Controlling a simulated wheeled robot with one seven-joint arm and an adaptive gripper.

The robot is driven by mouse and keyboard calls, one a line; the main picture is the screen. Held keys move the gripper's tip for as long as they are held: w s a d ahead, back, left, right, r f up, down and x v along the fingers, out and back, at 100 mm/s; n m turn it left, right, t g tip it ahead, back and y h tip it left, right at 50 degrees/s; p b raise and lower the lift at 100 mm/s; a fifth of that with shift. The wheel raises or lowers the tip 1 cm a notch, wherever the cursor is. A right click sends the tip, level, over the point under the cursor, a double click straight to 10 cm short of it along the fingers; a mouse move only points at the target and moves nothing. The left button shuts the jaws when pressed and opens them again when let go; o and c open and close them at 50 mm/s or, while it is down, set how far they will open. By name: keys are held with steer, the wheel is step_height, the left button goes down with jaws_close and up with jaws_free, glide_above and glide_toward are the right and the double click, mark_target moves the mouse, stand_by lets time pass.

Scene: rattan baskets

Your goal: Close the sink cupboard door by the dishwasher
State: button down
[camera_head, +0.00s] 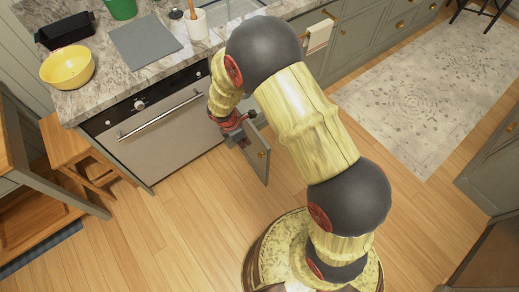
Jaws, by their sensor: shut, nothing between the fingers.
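The sink cupboard door (259,166) is a grey-green panel with a small round knob. It stands open, jutting out from the counter front just right of the dishwasher (165,125), which has a steel front and a bar handle. My gripper (243,143) is shut and empty. It points down at the upper left part of the door, on the side toward the dishwasher. I cannot tell whether it touches the door. My arm hides the cupboard opening and part of the cabinets behind it.
The marble counter (100,98) holds a yellow bowl (67,68), a black tray (65,31), a grey board (144,42) and a utensil pot (196,23). A wooden stool (72,143) stands at the left. The wooden floor (165,240) before the dishwasher is clear.

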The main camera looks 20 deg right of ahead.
steer(key=w+d+f+n+b, duration=0.1)
steer(key=d+f+b, duration=0.4)
steer(key=f, duration=0.4)
steer(key=shift+w+d+f, duration=0.4)
steer(key=shift+d, duration=0.15)
